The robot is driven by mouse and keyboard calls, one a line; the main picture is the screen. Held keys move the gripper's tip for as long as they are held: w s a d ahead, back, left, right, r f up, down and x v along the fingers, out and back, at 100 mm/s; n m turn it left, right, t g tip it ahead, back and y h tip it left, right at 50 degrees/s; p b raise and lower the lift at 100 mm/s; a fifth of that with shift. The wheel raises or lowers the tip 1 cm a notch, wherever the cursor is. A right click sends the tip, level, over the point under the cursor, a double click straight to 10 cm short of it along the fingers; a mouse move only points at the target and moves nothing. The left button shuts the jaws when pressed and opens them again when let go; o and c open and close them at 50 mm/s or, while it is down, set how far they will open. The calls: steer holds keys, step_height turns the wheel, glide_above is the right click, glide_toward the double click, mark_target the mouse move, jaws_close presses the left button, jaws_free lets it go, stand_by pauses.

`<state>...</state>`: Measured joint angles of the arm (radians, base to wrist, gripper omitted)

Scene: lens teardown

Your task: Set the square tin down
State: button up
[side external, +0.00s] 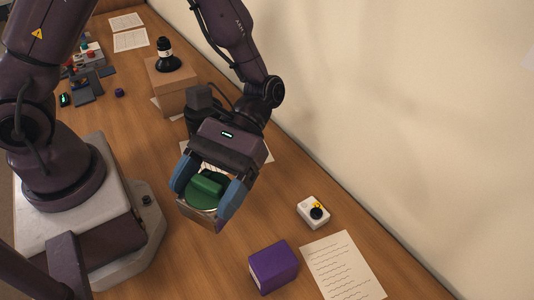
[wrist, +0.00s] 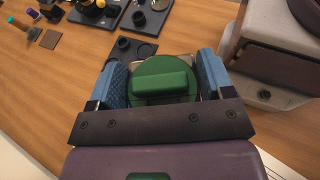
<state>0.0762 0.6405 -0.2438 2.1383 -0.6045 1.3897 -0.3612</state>
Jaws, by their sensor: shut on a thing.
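The square tin (side external: 203,215) has a pale metallic body and a round green top with a raised green bar across it. My gripper (side external: 207,188) is shut on it, with a blue-padded finger on each side. In the wrist view, the green top of the tin (wrist: 163,85) sits between the two fingers of my gripper (wrist: 163,75). The tin looks slightly tilted in the side view. Its underside is hidden, so I cannot tell whether it touches the table.
A purple box (side external: 273,267), a small white block (side external: 314,212) and a written sheet (side external: 342,266) lie at the right. A cardboard box (side external: 172,88) carries a dark bottle (side external: 166,55) behind. Dark trays (wrist: 140,18) show in the wrist view. Bare wood (side external: 215,262) lies in front.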

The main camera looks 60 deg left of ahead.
steer(key=w+a+m+t+y, duration=0.3)
steer(key=w+a+m+y, duration=0.1)
steer(key=a+m+y, duration=0.5)
steer(key=w+a+m+t+y, duration=0.4)
steer(key=a+m+y, duration=0.4)
steer(key=m+y, duration=0.15)
steer(key=w+r+m+t+h, duration=0.4)
steer(key=w+m+t, duration=0.3)
steer(key=m+t, duration=0.2)
steer(key=w+r+m+t+h, duration=0.3)
steer(key=w+r+m+t, duration=0.1)
steer(key=w+m+t, duration=0.4)
steer(key=shift+m+t, duration=0.4)
steer(key=shift+m, duration=0.25)
steer(key=f, duration=2.3)
steer(key=shift+s+a+f, duration=0.35)
steer(key=shift+s+a, duration=0.05)
